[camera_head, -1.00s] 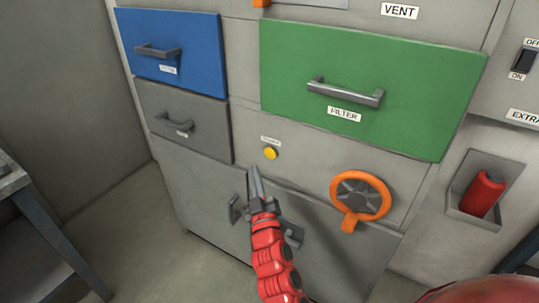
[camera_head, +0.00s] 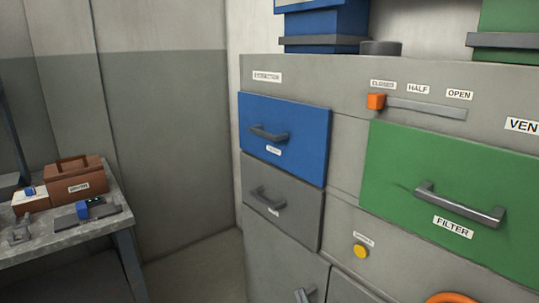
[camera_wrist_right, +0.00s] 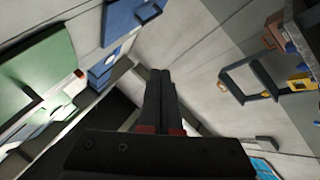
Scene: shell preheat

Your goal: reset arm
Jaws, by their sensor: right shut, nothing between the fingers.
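My right gripper (camera_wrist_right: 160,76) shows in the right wrist view. Its two dark fingers lie together, shut, with nothing between them. It points toward a pale wall and is apart from everything around it. Neither of my arms shows in the head view now. My left gripper is in no current view.
An orange slider (camera_head: 376,101) sits at CLOSED. A workbench (camera_head: 118,226) at the left carries a brown box (camera_head: 88,172). Floor shows between bench and cabinet.

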